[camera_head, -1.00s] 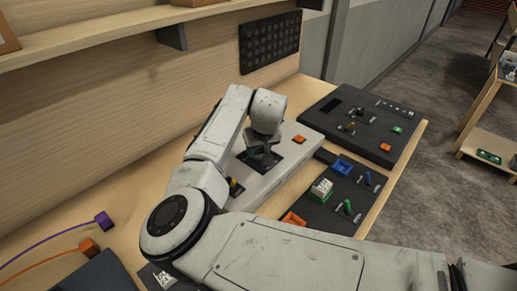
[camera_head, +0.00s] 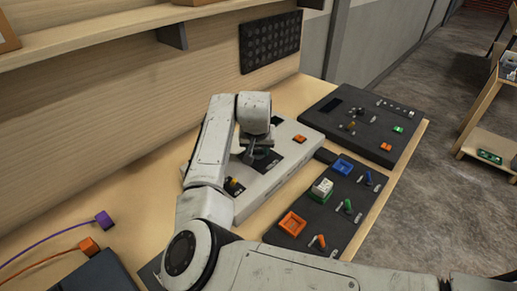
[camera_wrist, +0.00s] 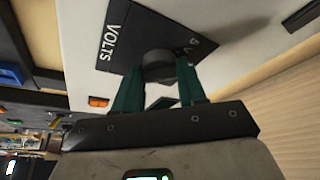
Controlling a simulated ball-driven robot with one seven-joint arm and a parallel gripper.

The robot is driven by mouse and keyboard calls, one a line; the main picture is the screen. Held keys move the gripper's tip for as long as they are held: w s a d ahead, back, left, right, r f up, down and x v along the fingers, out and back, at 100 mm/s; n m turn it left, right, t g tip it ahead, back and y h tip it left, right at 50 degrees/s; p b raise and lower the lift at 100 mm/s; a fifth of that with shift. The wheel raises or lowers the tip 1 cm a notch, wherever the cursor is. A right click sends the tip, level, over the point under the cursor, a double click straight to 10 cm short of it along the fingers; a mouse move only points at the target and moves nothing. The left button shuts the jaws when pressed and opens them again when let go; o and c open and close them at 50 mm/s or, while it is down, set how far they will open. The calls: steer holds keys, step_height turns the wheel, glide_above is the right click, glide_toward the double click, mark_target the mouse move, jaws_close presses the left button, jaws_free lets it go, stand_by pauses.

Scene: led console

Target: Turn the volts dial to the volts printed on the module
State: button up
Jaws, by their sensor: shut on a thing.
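The dark round volts dial (camera_wrist: 158,64) sits on a black plate (camera_wrist: 133,28) lettered VOLTS in the wrist view. My gripper (camera_wrist: 158,80) is shut on the dial, with one green finger on each side. The dial's pointer and most scale marks are hidden or unreadable. In the head view my gripper (camera_head: 260,156) reaches down onto the white console (camera_head: 275,172) and covers the dial. A white module (camera_head: 322,186) sits in a green tray (camera_head: 317,197) on a dark panel; its print is too small to read.
An orange tray (camera_head: 292,223), a blue tray (camera_head: 343,167) and small coloured levers share the dark panel. An orange button (camera_head: 299,139) is on the white console. A black console (camera_head: 357,112) stands beyond. Purple (camera_head: 104,219) and orange (camera_head: 88,248) plugs lie at left.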

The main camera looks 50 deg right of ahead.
steer(key=m, duration=0.2)
steer(key=m+g+b, duration=0.1)
steer(key=m, duration=0.1)
steer(key=shift+w+a+f+g+h, duration=0.1)
steer(key=shift+w+f+g+h, duration=0.05)
steer(key=shift+g+h, duration=0.2)
steer(key=shift+w+m+g+b, duration=0.15)
steer(key=shift+m+g+b, duration=0.55)
steer(key=shift+m, duration=1)
steer(key=o, duration=1.1)
steer(key=shift+c, duration=0.2)
steer(key=b+v, duration=0.2)
steer(key=v, duration=0.9)
steer(key=shift+a, duration=0.2)
